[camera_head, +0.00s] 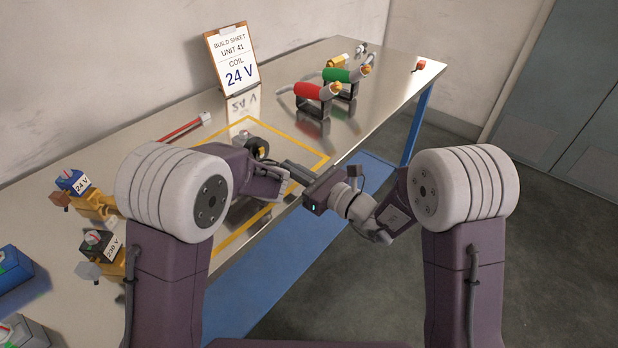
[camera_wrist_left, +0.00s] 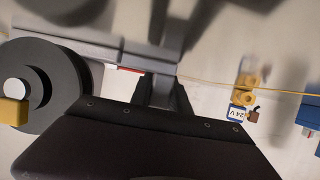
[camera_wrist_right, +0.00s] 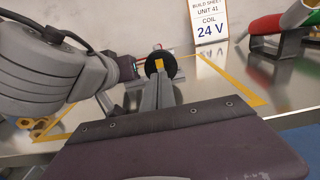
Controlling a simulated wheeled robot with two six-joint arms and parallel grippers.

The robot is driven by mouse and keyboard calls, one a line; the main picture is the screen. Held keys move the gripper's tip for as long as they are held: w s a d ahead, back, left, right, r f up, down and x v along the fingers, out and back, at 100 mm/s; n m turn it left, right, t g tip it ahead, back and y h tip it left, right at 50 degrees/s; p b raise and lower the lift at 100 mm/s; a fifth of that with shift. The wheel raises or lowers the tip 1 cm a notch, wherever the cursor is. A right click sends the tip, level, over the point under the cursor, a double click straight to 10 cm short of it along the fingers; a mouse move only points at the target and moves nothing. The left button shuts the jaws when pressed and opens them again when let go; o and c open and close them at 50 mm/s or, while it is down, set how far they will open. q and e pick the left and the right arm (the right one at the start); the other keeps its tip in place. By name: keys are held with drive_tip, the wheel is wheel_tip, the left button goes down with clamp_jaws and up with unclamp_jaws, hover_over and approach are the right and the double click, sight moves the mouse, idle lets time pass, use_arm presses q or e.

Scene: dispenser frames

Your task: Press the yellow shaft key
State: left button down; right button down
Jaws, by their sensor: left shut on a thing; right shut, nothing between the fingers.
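The yellow shaft key (camera_wrist_right: 158,64) shows at the middle of a black round wheel (camera_wrist_right: 152,66) in the right wrist view. In the left wrist view the key (camera_wrist_left: 14,112) is a yellow block beside a pale round shaft end, partly cut off by the left edge. My right gripper (camera_wrist_right: 158,84) is shut and empty, its fingertips just below the key in that picture; contact cannot be made out. My left gripper (camera_wrist_left: 162,92) is shut on a grey part beside the wheel. In the head view the wheel (camera_head: 257,148) is small and partly hidden by my left arm.
A build sheet (camera_head: 233,60) reading 24 V stands at the back. Red (camera_head: 308,91) and green (camera_head: 345,74) handled tools rest on black stands to the right. Yellow valves with 24 V (camera_head: 78,183) and 230 V (camera_head: 103,242) coils stand at left. Yellow tape (camera_head: 298,140) marks the work area.

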drive_tip(key=v, duration=0.6)
drive_tip(key=shift+s+d, duration=0.2)
drive_tip(key=shift+d, duration=0.05)
use_arm(q)
drive_tip(key=c, duration=1.2)
unclamp_jaws()
drive_tip(key=shift+o, duration=0.2)
drive_tip(key=v, duration=1.2)
drive_tip(key=shift+r, duration=0.1)
